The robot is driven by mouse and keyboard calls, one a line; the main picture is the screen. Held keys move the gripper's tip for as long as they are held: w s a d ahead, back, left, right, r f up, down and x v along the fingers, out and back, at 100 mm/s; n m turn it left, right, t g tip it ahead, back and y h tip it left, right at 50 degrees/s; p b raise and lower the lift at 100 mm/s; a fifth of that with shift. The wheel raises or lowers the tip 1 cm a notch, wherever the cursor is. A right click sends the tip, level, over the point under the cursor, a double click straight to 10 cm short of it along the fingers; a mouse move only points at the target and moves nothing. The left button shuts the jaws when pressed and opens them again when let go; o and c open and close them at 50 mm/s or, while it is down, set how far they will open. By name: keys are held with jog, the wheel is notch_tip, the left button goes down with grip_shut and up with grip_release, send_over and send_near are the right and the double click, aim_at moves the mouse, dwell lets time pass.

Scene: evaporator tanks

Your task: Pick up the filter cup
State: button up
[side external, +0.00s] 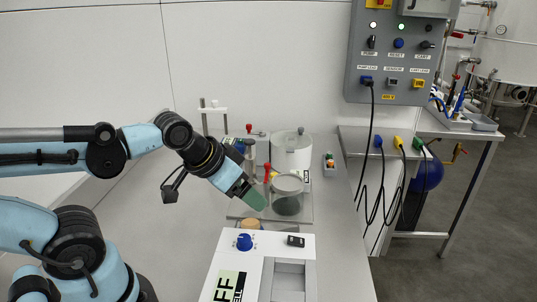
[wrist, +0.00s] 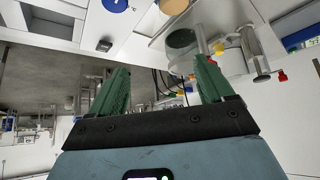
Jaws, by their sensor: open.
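A clear cylindrical cup (side external: 288,192) with a dark green bottom stands on a grey base plate in the side view; it looks like the filter cup, though I cannot be certain. Its dark round part shows near the top of the wrist view (wrist: 181,40). My gripper (side external: 256,201) has green fingers and is just left of the cup in the side view, tilted down to the right. In the wrist view the fingers of my gripper (wrist: 163,72) are wide apart with nothing held between them. I cannot tell whether a finger touches the cup.
A white pot (side external: 291,153) stands behind the cup, with a red-handled valve (side external: 267,172) beside it. A round tan piece (side external: 250,224) sits in front, near a white device with a blue knob (side external: 244,242). A control panel (side external: 398,55) hangs at right.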

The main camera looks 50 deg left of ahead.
jog(key=shift+w, duration=0.1)
jog(key=n+g, duration=0.5)
jog(key=g, duration=0.2)
send_over(249, 221)
jog(key=s+d, duration=0.1)
jog(key=d, duration=0.1)
notch_tip(249, 221, down, 7)
jog(key=shift+s+a+r, duration=0.1)
jog(key=shift+a, duration=0.05)
jog(key=shift+s+d+f, duration=0.1)
jog(key=shift+f, duration=1.35)
jog(key=shift+d+f, duration=0.1)
jog(key=shift+f, duration=1.35)
jog(key=c, duration=1)
jog(key=shift+c, duration=0.3)
jog(key=shift+r, duration=0.15)
